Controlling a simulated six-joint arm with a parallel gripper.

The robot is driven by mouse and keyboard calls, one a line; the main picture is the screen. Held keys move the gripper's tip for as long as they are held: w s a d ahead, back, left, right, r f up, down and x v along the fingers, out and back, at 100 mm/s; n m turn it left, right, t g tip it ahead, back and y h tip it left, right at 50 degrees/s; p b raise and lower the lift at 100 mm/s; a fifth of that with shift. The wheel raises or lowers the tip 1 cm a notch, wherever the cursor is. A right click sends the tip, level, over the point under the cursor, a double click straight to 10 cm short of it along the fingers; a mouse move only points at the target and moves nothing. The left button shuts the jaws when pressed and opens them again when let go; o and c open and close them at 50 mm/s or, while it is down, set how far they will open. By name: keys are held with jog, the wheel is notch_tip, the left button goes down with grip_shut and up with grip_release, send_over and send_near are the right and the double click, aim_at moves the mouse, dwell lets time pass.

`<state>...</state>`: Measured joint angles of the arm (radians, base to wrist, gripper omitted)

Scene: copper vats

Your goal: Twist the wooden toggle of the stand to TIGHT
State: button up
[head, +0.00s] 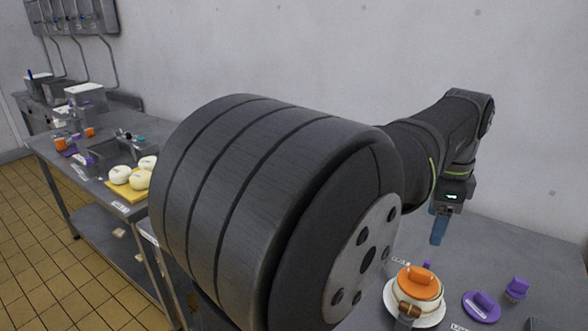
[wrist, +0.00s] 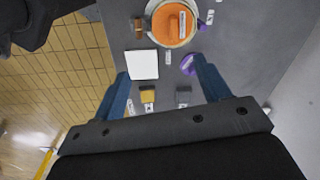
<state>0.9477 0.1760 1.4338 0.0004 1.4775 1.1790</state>
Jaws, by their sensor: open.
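An orange-topped round stand with a cream body (head: 418,284) sits on a white round base near the bottom right of the head view. A small brown wooden piece, apparently the toggle (head: 408,310), sticks out at its front. In the wrist view the orange top (wrist: 173,22) is at the upper middle, with the brown toggle (wrist: 138,27) at its left side. I cannot read the toggle's setting. My gripper (head: 439,229) hangs above the table behind the stand, fingers down. In the wrist view my blue fingers (wrist: 164,84) are wide apart, empty, and clear of the toggle.
Purple knobbed pieces (head: 482,305) (head: 517,289) stand right of the stand. A white square (wrist: 142,64), a yellow block (wrist: 148,97) and a grey block (wrist: 183,97) lie between my fingers and the stand. A side table (head: 60,160) holds cream rounds (head: 140,179) on a yellow board.

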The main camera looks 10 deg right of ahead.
jog(key=shift+a+f, duration=0.1)
jog(key=c, duration=0.7)
jog(key=a+f, duration=0.1)
jog(key=s+a+f+h, duration=0.1)
jog(key=a, duration=0.1)
jog(key=a+f+m+g+h, duration=0.1)
jog(key=a, duration=0.1)
jog(key=shift+s+f, duration=0.2)
jog(key=shift+s, duration=0.15)
grip_shut()
jog(key=s+a+f+t+h, duration=0.1)
jog(key=s+a+f+h, duration=0.45)
jog(key=a+f, duration=0.4)
send_near(404, 315)
jog(key=shift+m+y, duration=0.25)
jog(key=shift+m, duration=0.05)
jog(key=d+f, duration=0.1)
jog(key=f, duration=0.2)
jog(key=s+d+f, duration=0.1)
jog(key=shift+d+f, duration=0.15)
jog(key=shift+d, duration=0.15)
jog(key=shift+w+d, duration=0.5)
jog(key=shift+d, duration=0.05)
